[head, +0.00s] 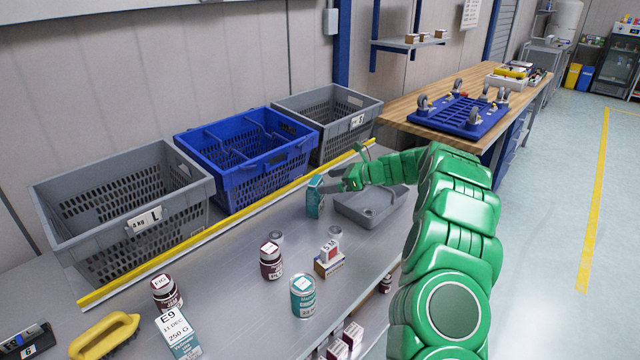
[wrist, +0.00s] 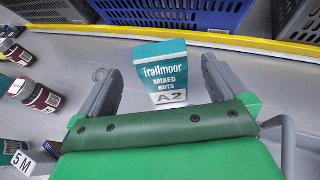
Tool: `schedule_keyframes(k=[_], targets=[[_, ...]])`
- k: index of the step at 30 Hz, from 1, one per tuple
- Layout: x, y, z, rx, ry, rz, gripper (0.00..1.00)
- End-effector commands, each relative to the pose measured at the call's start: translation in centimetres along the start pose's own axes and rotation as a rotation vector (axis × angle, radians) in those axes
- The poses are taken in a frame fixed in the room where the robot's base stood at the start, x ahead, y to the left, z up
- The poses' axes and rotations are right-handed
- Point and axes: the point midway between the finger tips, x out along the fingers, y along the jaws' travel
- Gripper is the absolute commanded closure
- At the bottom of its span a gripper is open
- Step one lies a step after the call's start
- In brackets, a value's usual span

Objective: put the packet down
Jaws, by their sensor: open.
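The packet is a teal and white box labelled Trailmoor Mixed Nuts A2 (wrist: 163,72). In the head view the teal packet (head: 315,198) stands upright on the grey bench, beside the grey tray. My gripper (head: 328,184) is at the packet, and in the wrist view my gripper (wrist: 156,72) is open with a finger on each side of it. A gap shows between the packet and each finger, so it looks free of the jaws. The packet's lower end is partly hidden by the gripper body in the wrist view.
A grey tray (head: 345,205) lies close right of the packet. Grey (head: 90,238) and blue (head: 215,190) crates line the back behind a yellow edge strip (head: 215,228). Jars (head: 270,262), a teal tin (head: 303,298), another packet (head: 180,338) and a yellow brush (head: 103,335) stand nearer.

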Motion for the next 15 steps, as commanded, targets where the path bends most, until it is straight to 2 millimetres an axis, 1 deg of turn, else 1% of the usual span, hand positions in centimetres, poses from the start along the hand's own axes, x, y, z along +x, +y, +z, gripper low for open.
schedule_keyframes(k=[1, 3, 6, 10, 15], targets=[[-1.1, -0.1, 0.1, -0.001, -0.002, -0.004, 0.00], [-2.4, -0.2, 0.1, -0.001, -0.002, -0.006, 0.00], [-3.8, -0.2, 0.1, -0.001, -0.001, -0.006, 0.00], [-5.2, -0.1, 0.1, -0.001, -0.001, -0.004, 0.00], [-5.9, -0.1, 0.1, 0.000, -0.001, -0.002, 0.00]])
